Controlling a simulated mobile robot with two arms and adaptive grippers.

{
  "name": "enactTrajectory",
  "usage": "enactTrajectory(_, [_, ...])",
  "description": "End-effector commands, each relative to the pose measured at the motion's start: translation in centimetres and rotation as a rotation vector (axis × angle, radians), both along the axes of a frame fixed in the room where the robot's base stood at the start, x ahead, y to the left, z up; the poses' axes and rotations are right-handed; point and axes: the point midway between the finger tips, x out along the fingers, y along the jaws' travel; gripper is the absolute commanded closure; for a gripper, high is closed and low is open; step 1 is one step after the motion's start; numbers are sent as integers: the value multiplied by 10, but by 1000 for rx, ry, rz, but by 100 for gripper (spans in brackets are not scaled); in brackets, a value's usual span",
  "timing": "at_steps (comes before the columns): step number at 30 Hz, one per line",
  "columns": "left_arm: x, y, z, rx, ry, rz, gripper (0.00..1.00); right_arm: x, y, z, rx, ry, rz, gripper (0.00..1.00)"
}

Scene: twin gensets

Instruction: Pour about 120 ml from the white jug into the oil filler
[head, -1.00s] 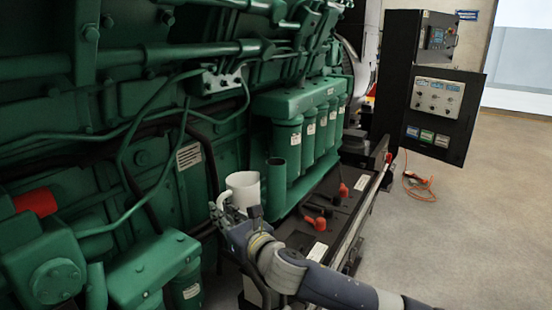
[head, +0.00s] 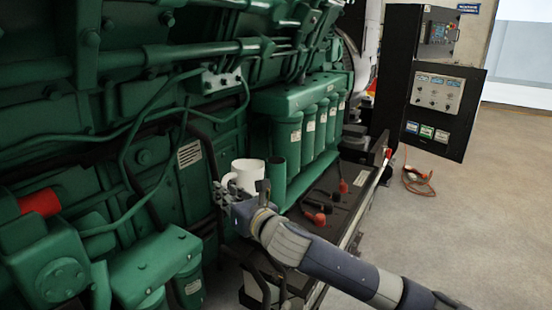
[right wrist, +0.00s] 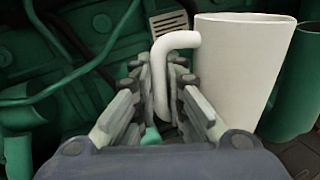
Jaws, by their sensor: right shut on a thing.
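The white jug (head: 246,176) is held roughly upright just left of an open-topped green tube (head: 278,173), which looks like the oil filler. The jug's rim is about level with the tube's top in the head view. My right gripper (head: 229,193) is shut on the jug's handle. In the right wrist view, the handle (right wrist: 160,80) stands between the fingers (right wrist: 158,68), the jug body (right wrist: 238,70) is right of them, and the green tube (right wrist: 297,90) is partly hidden behind the jug. The jug's contents are hidden. My left gripper is out of view.
Green engine pipes and housings (head: 145,155) fill the left side close to the jug. Several green canisters (head: 310,132) stand behind the tube. A black tray with red-capped parts (head: 315,218) lies below right. The floor (head: 460,235) at right is mostly clear.

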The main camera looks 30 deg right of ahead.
Motion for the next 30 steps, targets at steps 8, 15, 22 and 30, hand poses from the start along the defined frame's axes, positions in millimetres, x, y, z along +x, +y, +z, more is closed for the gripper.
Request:
enactTrajectory(8, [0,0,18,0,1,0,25,5,-13,31,170,61,0,100])
enactTrajectory(15, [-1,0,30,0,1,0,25,11,-29,54,315,116,0,100])
enactTrajectory(22, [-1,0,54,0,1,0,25,17,-45,91,447,167,1,100])
enactTrajectory(30, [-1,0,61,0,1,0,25,21,-54,104,556,210,1,100])
